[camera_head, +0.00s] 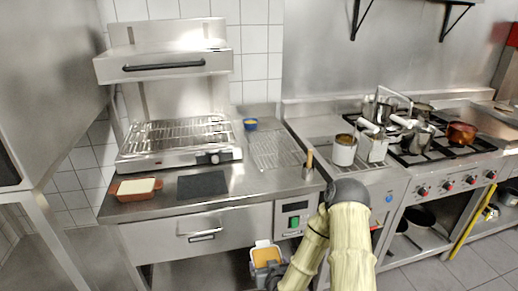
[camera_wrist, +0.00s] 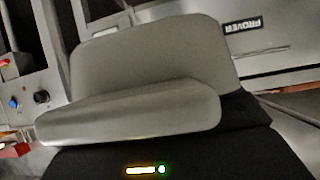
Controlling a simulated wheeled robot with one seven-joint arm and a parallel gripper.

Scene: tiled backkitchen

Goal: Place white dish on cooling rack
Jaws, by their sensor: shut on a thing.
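The white dish (camera_head: 263,244) with orange-yellow contents is in my gripper (camera_head: 267,262), in front of the counter and below its top edge. In the wrist view the pale outside of the dish (camera_wrist: 155,60) fills the middle, right against the dark gripper body. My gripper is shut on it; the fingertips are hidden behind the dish. The cooling rack (camera_head: 275,151), a wire grid, lies flat on the steel counter, beyond and above my gripper in the head view. The rack looks empty.
A brown dish with pale contents (camera_head: 137,188) and a dark slab (camera_head: 203,185) lie on the counter left of the rack. A small blue bowl (camera_head: 250,124) stands behind it. A metal pot with a wooden-handled tool (camera_head: 308,168) stands at its right front.

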